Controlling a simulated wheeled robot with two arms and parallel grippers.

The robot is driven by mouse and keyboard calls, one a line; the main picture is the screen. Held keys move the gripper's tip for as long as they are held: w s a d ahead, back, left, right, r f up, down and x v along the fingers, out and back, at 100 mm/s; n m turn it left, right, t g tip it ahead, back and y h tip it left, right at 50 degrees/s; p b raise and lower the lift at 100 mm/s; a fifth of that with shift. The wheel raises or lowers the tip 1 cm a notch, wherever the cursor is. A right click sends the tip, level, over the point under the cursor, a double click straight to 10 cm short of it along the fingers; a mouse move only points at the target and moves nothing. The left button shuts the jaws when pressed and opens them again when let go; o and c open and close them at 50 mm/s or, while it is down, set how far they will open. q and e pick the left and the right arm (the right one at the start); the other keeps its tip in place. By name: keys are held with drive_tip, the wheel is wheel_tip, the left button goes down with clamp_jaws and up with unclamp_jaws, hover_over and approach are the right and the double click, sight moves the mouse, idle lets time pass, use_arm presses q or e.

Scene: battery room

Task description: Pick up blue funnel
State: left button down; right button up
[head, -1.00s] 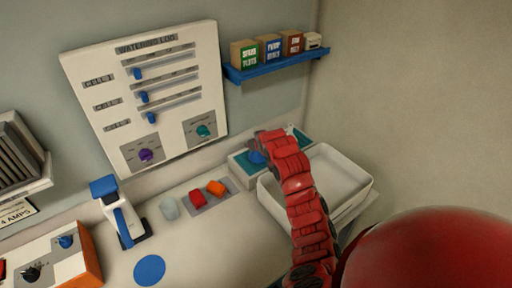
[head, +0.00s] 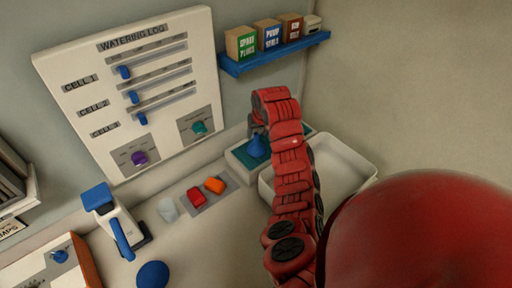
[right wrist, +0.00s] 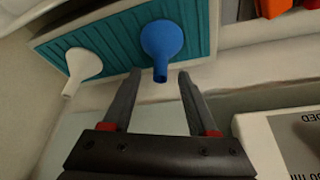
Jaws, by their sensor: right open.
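The blue funnel (right wrist: 162,42) lies on a teal ribbed mat in a white tray (right wrist: 116,43), its narrow spout toward my right gripper in the right wrist view. It also shows in the head view (head: 258,147), partly hidden by my right arm. My right gripper (right wrist: 158,80) is open, its two fingers on either side of the spout end with gaps between. I cannot tell whether the funnel is at the same depth as the fingertips. In the head view, the right gripper's fingers are mostly hidden behind its arm. My left gripper is not in view.
A white funnel (right wrist: 84,64) lies beside the blue one. An empty white bin (head: 345,165) stands next to the tray. Red (head: 197,194) and orange (head: 215,185) pieces sit on a grey pad to the left. A blue shelf (head: 275,55) with small boxes hangs above.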

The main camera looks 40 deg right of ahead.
sight(256, 134)
drive_tip(key=shift+w+b+x, duration=0.2)
drive_tip(key=shift+b+x, duration=0.1)
drive_tip(key=shift+x, duration=1.2)
drive_tip(key=shift+r, duration=0.1)
clamp_jaws()
